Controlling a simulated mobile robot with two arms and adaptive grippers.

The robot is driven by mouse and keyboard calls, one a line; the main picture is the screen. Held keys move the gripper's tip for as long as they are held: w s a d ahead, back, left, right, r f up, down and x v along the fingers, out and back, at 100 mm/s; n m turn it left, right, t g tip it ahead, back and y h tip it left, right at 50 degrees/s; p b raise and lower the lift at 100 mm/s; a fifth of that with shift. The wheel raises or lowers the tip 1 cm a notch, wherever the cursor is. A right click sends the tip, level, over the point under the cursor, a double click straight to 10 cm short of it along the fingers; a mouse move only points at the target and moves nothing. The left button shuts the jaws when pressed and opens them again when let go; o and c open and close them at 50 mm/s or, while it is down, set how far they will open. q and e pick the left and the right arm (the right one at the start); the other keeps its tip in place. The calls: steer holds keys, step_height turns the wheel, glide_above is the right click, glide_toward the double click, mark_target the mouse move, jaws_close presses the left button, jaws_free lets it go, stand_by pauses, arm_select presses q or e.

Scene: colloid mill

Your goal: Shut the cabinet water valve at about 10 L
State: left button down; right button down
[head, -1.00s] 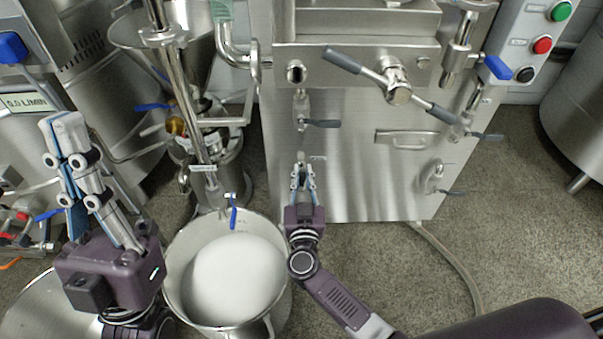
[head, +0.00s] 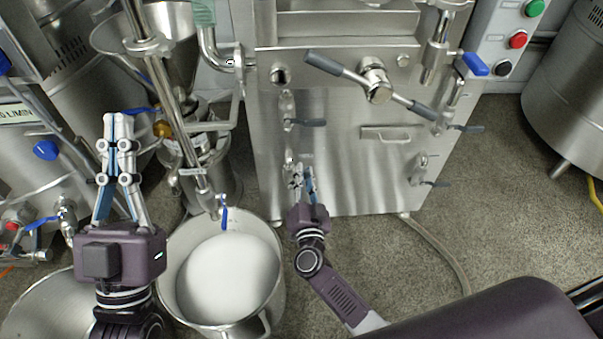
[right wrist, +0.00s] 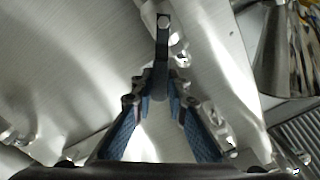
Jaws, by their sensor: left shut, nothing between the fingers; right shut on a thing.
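The steel cabinet (head: 340,180) stands in the middle of the head view. My right gripper (head: 303,174) is at a small valve (head: 290,160) low on the cabinet's front left. In the right wrist view its fingers (right wrist: 163,100) are shut on a dark valve lever (right wrist: 161,55); the fingers hide its lower end. Another valve (head: 287,110) with a grey lever sits above, and a third (head: 422,170) sits at right. My left gripper (head: 118,118) is shut and empty, raised left of the steel pot.
A steel pot (head: 273,295) holding white contents stands on the floor between my arms, under a pipe with a blue-handled tap (head: 224,215). A hose (head: 450,255) lies on the floor at right. A button panel (head: 518,40) is at upper right.

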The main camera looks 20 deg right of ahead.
steer(key=shift+s+f, duration=0.1)
steer(key=shift+f, duration=0.05)
steer(key=c, duration=1.8)
jaws_free()
steer(key=shift+c, duration=0.2)
steer(key=s+a, duration=0.2)
steer(key=s, duration=0.9)
steer(key=shift+s+a, duration=0.2)
steer(key=shift+s, duration=0.15)
